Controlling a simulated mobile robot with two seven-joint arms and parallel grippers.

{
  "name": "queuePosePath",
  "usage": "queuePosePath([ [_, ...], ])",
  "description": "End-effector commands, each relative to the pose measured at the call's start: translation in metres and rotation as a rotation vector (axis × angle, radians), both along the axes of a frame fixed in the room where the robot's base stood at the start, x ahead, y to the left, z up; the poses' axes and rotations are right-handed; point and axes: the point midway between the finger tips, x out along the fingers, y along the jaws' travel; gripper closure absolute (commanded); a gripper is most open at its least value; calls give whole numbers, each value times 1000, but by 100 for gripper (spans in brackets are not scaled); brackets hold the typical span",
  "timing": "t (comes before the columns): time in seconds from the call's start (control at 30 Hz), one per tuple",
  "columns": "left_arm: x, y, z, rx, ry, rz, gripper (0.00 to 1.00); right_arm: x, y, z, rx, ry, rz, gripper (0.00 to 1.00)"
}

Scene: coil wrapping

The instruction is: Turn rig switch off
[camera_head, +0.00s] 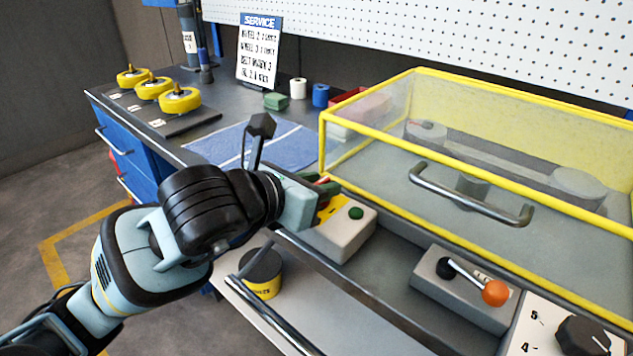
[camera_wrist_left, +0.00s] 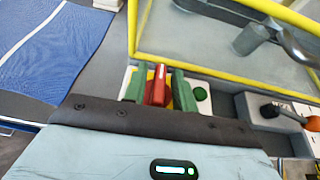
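The rig switch is a red handle (camera_wrist_left: 157,88) on a yellow plate (camera_head: 331,208), on a pale box (camera_head: 345,238) with a green button (camera_head: 356,213) at the front of the bench. My left gripper (camera_wrist_left: 158,90) is at the switch, with one green finger on each side of the red handle. In the head view the gripper body hides most of the handle. My right gripper is in neither view.
A yellow-framed clear guard (camera_head: 375,134) with a metal handle (camera_head: 470,195) stands right behind the switch box. A lever with an orange knob (camera_head: 495,292) and a black dial (camera_head: 582,335) are to the right. A blue mat (camera_head: 285,143) lies to the left.

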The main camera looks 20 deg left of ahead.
Motion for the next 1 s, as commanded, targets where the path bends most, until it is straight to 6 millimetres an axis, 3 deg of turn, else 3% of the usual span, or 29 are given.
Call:
queuePosePath([
  [0.37,-2,1,2,0,-4,0,66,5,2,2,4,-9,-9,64],
  [0.57,-22,8,13,0,-5,-2,66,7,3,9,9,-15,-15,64],
  [0.7,-47,17,25,1,-7,-1,66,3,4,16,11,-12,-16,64],
  [1.0,-55,20,27,-3,4,3,66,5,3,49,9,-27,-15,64],
])
